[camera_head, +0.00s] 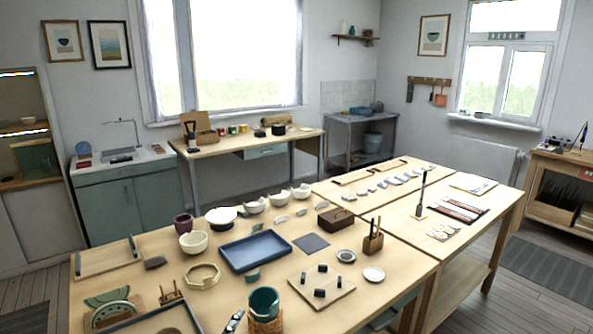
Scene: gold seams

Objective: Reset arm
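Neither of my arms nor grippers shows in the head view. Below me is a long wooden worktable (130,262) with pottery and tools on it. A blue tray (255,251) lies empty near its middle. A teal cup (264,302) stands in a woven holder at the front edge. A small dark object (234,320) at the bottom edge is too small to make out.
Bowls and shards stand along the table's back. A wooden board (321,285) holds several dark blocks. A second table (400,196) adjoins at the right. Floor (510,300) is free at the right. A workbench (250,140) stands under the window.

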